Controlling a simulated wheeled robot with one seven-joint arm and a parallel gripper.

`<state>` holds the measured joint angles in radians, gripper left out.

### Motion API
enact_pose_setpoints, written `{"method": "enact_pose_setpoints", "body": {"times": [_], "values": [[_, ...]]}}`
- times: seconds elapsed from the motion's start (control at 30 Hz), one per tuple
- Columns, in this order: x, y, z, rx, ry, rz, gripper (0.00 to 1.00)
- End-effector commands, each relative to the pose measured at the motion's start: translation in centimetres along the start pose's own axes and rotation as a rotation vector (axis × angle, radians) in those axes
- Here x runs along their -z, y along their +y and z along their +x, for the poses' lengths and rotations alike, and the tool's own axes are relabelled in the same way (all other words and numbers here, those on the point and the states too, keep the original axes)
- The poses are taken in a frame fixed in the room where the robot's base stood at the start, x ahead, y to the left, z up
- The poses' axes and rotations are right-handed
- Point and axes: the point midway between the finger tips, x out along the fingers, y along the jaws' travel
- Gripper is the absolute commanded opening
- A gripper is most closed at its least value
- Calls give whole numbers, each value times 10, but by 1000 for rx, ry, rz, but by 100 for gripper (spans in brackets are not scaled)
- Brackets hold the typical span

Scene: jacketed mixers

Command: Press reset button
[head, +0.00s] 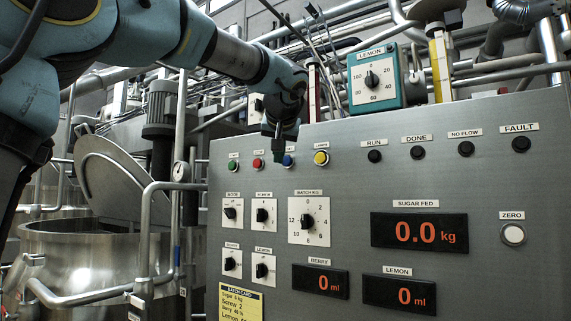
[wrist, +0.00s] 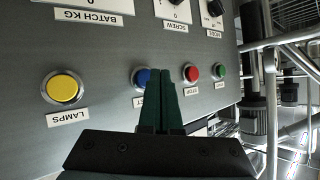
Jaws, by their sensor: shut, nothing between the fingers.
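A blue button (head: 288,160) sits on the grey control panel's upper row, between the red and yellow buttons. In the wrist view the blue button (wrist: 141,77) shows just left of my fingertips, partly covered by them. Its label is mostly hidden, so I cannot read it. My gripper (head: 279,158) is shut and empty, its fingers hanging down in front of the panel between the red and blue buttons. In the wrist view my gripper (wrist: 174,72) points toward the panel. I cannot tell how far the tips are from its face.
The red stop button (head: 258,163), green button (head: 233,166) and yellow lamps button (head: 321,158) are close by. Below are several selector knobs, including the batch kg dial (head: 308,219). A round zero button (head: 513,234) is at right. A steel mixer vessel (head: 85,250) with rails stands left.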

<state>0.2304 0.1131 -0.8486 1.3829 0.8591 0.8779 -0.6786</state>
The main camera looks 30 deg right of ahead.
Motion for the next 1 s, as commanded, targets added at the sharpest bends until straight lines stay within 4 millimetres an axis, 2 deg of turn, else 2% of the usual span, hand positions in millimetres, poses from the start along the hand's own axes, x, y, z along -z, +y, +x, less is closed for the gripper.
{"method": "enact_pose_setpoints", "body": {"times": [0.27,0.7,1.0], "values": [[-6,-4,-5,2,0,0,0],[-25,-24,-32,2,-1,-1,0],[-26,-25,-35,0,-1,0,0]]}}
